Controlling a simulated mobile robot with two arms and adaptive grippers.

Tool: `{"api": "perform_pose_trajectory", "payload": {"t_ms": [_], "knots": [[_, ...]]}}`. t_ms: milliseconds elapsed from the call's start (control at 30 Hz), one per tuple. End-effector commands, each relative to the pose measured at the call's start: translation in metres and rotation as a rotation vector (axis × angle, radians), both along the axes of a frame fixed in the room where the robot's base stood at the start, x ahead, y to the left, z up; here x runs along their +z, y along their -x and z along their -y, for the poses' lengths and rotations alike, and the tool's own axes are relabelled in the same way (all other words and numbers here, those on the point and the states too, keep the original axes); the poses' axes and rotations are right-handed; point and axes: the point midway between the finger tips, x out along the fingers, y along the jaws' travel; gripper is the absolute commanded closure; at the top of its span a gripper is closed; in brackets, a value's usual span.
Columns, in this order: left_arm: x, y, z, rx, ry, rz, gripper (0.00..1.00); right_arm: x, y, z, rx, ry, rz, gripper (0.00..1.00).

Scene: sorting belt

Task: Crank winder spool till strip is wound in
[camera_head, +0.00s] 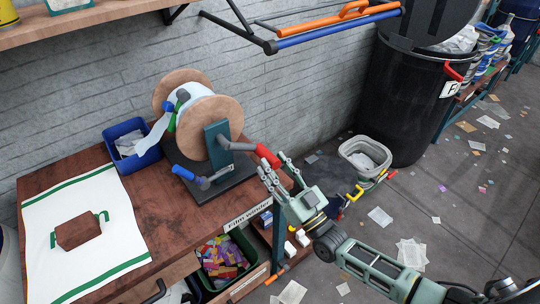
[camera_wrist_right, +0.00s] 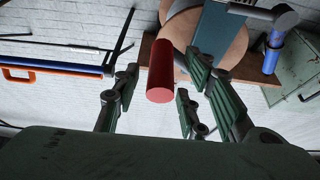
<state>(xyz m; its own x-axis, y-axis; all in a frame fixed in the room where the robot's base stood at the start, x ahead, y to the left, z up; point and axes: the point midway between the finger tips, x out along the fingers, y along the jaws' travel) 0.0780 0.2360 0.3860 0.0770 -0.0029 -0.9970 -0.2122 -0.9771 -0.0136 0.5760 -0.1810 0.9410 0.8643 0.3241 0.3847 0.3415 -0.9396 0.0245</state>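The film winder's spool, with wooden flanges (camera_head: 220,116), stands on a dark base at the bench's back right. It also shows upside down in the right wrist view (camera_wrist_right: 230,50). A whitish strip (camera_head: 157,134) runs from the spool toward a blue bin; its end is unclear. A crank has a red handle (camera_head: 267,156) pointing right; this handle (camera_wrist_right: 160,80) shows between the finger pairs in the wrist view. A blue handle (camera_head: 183,173) sits at the lower left. My right gripper (camera_head: 274,166) is open at the red handle; contact is unclear. My left gripper is out of view.
The blue bin (camera_head: 117,128) stands behind a white, green-striped bag (camera_head: 80,260) on the bench (camera_head: 175,225). An orange and blue rail (camera_head: 335,28) hangs above. A grey bin (camera_head: 362,146) and black barrel (camera_head: 400,100) stand right, with scraps on the floor.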

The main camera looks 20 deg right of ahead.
Motion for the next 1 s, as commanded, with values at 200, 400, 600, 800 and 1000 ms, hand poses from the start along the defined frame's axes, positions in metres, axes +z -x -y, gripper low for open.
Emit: {"api": "perform_pose_trajectory", "payload": {"t_ms": [200, 400, 600, 800, 1000], "knots": [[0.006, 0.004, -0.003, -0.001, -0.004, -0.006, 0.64, 0.01, -0.023, -0.009, 0.0, 0.0, -0.001, 0.61], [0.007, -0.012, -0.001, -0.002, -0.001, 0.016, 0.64, 0.011, -0.027, -0.01, 0.0, 0.001, -0.003, 0.61], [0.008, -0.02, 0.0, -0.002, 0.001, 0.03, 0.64, 0.011, -0.027, -0.01, 0.0, 0.001, -0.003, 0.66], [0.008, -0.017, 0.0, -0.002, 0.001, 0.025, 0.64, 0.011, -0.027, -0.009, -0.001, -0.001, -0.002, 0.84], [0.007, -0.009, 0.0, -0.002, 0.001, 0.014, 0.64, 0.01, -0.027, -0.009, -0.001, 0.0, -0.003, 1.0]]}}
